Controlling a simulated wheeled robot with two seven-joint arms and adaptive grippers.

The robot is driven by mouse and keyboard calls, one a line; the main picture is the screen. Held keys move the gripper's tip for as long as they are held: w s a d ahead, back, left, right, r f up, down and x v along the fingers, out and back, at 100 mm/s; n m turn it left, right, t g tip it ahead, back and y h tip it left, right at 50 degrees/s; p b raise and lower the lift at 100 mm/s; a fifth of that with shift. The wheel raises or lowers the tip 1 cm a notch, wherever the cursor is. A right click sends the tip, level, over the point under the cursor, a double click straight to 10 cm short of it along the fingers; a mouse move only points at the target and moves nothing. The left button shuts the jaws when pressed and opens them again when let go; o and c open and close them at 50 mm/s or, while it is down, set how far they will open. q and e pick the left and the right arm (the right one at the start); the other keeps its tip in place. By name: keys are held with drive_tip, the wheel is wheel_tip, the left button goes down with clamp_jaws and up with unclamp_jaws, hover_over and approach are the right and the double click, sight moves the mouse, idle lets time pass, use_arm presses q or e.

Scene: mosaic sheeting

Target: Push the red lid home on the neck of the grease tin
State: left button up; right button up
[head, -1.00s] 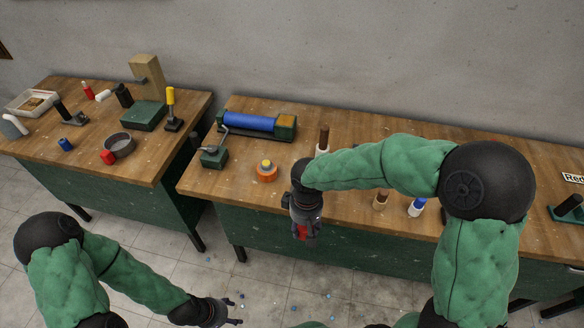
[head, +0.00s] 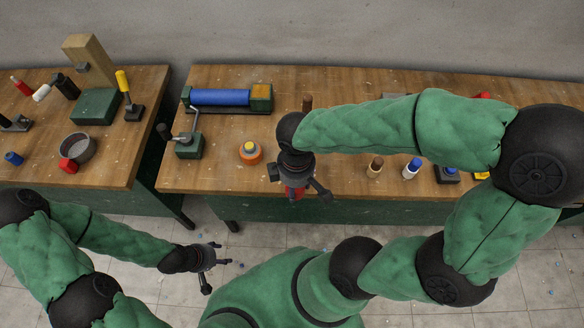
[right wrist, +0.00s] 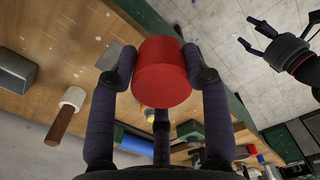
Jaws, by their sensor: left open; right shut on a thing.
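The red lid (right wrist: 163,72) is a plain red cylinder held between the fingers of my right gripper (right wrist: 162,75) in the right wrist view. In the head view the lid (head: 295,191) shows under my right gripper (head: 297,192), in front of the right bench's front edge. My left gripper (head: 212,258) is open and empty, low over the floor; it also shows in the right wrist view (right wrist: 262,40). I cannot tell for sure which thing is the grease tin. A round orange piece with a yellow top (head: 250,152) stands on the bench left of my right gripper.
A blue roller (head: 220,97) and a green crank device (head: 188,147) stand on the right bench (head: 330,175). A brown-topped bottle (head: 376,167) and a blue-topped bottle (head: 413,167) stand right of my right gripper. A gap separates the left bench (head: 115,170).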

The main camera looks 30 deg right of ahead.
drive_tip(key=w+d+f+b, duration=0.1)
drive_tip(key=w+d+f, duration=0.1)
drive_tip(key=w+f, duration=0.2)
drive_tip(key=w+d+f+b, duration=0.1)
drive_tip(key=w+d+f, duration=0.1)
drive_tip(key=w+f, duration=0.1)
drive_tip(key=w+d+f+b, duration=0.1)
drive_tip(key=w+d+f, duration=0.1)
drive_tip(key=w+f, duration=0.2)
drive_tip(key=shift+w+f, duration=0.3)
drive_tip(key=shift+w, duration=0.4)
drive_tip(key=shift+w+f, duration=0.1)
drive_tip(key=shift+f, duration=0.45)
drive_tip(key=shift+b, duration=0.3)
drive_tip(key=shift+f, duration=0.2)
drive_tip(key=o, duration=1.1)
drive_tip(key=shift+o, duration=0.2)
